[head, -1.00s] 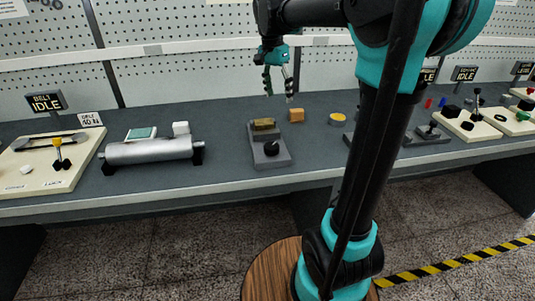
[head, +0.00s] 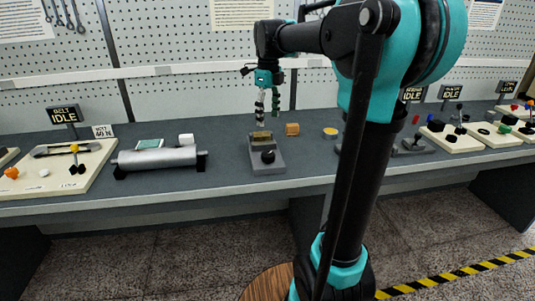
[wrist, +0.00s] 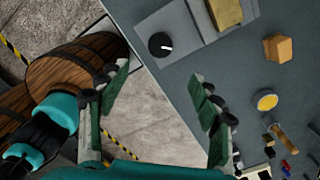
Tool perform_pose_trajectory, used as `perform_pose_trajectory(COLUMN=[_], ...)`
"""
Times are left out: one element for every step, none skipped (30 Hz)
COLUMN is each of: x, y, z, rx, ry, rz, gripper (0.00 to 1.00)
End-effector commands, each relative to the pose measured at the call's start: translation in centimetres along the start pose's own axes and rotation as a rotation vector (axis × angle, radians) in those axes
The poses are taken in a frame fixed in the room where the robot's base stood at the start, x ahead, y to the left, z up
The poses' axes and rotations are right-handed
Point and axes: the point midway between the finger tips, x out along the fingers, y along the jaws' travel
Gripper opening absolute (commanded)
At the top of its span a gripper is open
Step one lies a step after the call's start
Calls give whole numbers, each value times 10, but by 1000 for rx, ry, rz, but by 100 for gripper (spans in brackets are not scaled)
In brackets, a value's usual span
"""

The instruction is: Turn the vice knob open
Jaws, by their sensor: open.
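The vice (head: 280,167) is a grey block on the bench with a brass-coloured piece (head: 262,136) at its back end. Its round black knob (head: 268,157) sits on the front part. In the wrist view the knob (wrist: 161,45) shows a white pointer line and lies just beyond the fingertips. My gripper (head: 268,119) points down above the back of the vice. It is open and empty, with its fingers (wrist: 160,73) apart in the wrist view, and appears clear of the knob.
An orange block (head: 292,129) and a yellow-topped disc (head: 330,133) stand right of the vice. A grey cylinder (head: 158,160) on supports lies to its left, beyond a gap. The belt board (head: 85,178) is at far left. The bench front edge is close to the vice.

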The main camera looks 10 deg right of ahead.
Motion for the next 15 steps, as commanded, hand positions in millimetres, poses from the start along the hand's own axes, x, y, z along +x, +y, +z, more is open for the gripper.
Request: perform_pose_trajectory(x=[10,16,24,30,36,44,50,56,64,70,76,84,90,96,103], y=[0,0,0,0,0,0,0,0,0,0,0,0,0,0,0], z=[0,0,0,0,0,0,0,0,0,0,0,0,0,0,0], rx=[-1,-1,-1,-1,-1,-1,-2,-2,-2,-2,-2,-2,-2,-2,-2], ry=[0,0,0,0,0,0,0,0,0,0,0,0,0,0,0], rz=[0,0,0,0,0,0,0,0,0,0,0,0,0,0,0], gripper=[64,64,64,64,64,64,64,64,64,64,64,64,64,64,64])
